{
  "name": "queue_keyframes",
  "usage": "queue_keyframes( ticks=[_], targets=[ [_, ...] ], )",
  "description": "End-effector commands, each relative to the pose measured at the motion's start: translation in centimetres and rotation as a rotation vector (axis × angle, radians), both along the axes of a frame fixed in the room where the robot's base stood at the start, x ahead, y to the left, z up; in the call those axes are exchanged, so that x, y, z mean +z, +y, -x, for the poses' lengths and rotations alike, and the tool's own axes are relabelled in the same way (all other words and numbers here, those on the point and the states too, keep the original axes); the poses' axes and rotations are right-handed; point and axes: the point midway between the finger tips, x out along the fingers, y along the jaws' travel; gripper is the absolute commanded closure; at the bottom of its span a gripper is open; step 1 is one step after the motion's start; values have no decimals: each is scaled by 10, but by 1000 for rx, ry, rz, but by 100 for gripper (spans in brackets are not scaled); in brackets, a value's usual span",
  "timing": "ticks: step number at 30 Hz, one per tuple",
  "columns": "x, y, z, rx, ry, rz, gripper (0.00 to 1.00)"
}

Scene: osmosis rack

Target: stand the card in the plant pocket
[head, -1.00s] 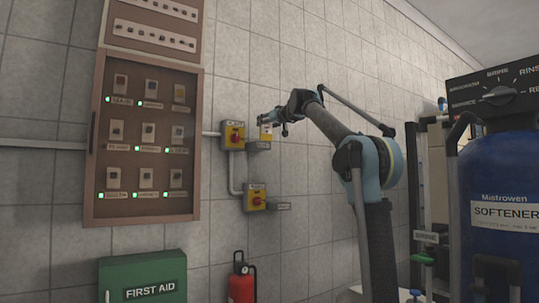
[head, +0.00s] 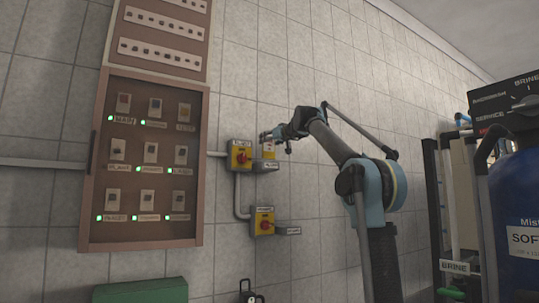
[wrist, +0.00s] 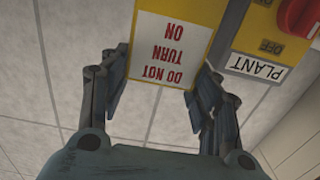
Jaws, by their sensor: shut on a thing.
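The card (wrist: 168,50) is white with red "DO NOT TURN ON" lettering and a yellow area. My gripper (wrist: 158,88) is shut on it, with a finger at each side edge. The card reads upside down in the wrist view. In the head view, the card (head: 268,151) is upright, right of the upper yellow switch box (head: 241,155). A small grey pocket (head: 267,167) is just below it. The card's lower end is out of the wrist view; I cannot tell whether it is inside the pocket. A "PLANT" label (wrist: 256,68) is on the switch box.
A lower switch box (head: 263,222) with its own grey pocket (head: 289,231) is below, joined by conduit. A brown switch panel (head: 145,160) is on the wall to the left. The blue softener tank (head: 520,205) and pipework stand at right. A green box (head: 140,290) is low left.

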Motion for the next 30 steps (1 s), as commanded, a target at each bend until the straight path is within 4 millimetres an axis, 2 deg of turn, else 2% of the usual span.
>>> queue_keyframes(
  ticks=[5, 12, 15, 26, 27, 29, 30],
  targets=[
    [-10, -2, 0, -2, 0, 0, 69],
    [-38, -2, -1, -3, 0, 0, 69],
    [-45, -2, 0, -2, 0, 0, 69],
    [-48, -2, 0, -2, 0, 0, 69],
    [-48, -2, 0, -2, 0, 0, 36],
    [-47, -2, 0, -2, 0, 0, 23],
    [-47, -2, 0, -2, 0, 0, 23]
  ],
)
